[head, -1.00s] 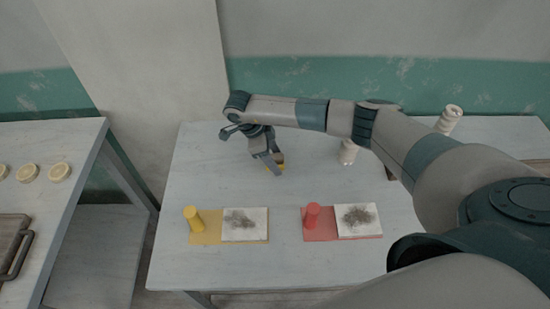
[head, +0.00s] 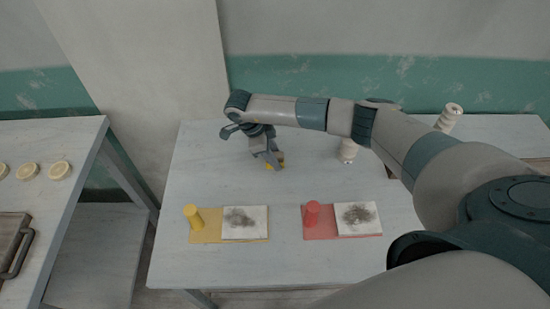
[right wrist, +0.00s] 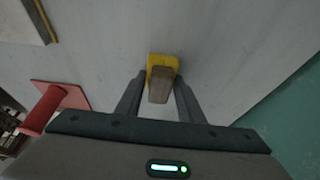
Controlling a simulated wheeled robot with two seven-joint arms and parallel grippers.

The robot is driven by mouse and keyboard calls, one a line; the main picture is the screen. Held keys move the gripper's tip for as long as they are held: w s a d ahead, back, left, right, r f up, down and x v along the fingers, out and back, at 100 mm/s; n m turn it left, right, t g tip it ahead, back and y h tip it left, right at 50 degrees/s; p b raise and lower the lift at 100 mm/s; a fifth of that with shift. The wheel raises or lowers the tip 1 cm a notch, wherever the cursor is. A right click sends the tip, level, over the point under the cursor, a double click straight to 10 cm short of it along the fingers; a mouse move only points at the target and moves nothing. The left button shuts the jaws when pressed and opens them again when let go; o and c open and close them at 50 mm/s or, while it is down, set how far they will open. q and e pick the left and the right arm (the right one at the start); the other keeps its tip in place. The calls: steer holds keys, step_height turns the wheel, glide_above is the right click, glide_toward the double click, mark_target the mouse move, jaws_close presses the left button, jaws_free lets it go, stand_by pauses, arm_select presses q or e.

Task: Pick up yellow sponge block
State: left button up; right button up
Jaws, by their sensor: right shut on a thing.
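The yellow sponge block (head: 281,163) is at the tips of my right gripper (head: 272,160), over the back middle of the table in the head view. In the right wrist view the sponge block (right wrist: 165,61) shows a yellow body with a brown part facing the camera. The two fingers of my right gripper (right wrist: 160,95) are on either side of it, shut on it. I cannot tell whether the block touches the table or is just above it. My left gripper is not in view.
On the table's front are a yellow mat (head: 204,238) with a yellow cylinder (head: 193,217) and a red mat (head: 319,237) with a red cylinder (head: 312,213). White tiles with dark trimmings (head: 245,223) lie on both mats. A pale ribbed object (head: 348,151) stands right of the gripper.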

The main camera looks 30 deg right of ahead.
mark_target(282, 155)
steer(key=shift+r, duration=0.1)
steer(key=shift+r+b, duration=0.4)
steer(key=shift+r, duration=0.05)
steer(key=r, duration=0.1)
steer(key=r+b, duration=0.1)
steer(key=r, duration=0.1)
steer(key=shift+s+d+r+b, duration=0.1)
steer(key=shift+s+d+b, duration=0.15)
steer(key=shift+d+b, duration=0.1)
steer(key=s+d+r+b, duration=0.3)
steer(key=s+d+r, duration=0.3)
steer(key=s+d, duration=0.1)
steer(key=shift+s+d+r, duration=0.3)
steer(key=shift+s+r, duration=0.05)
steer(key=o, duration=0.5)
steer(key=shift+c, duration=0.2)
steer(key=c, duration=0.3)
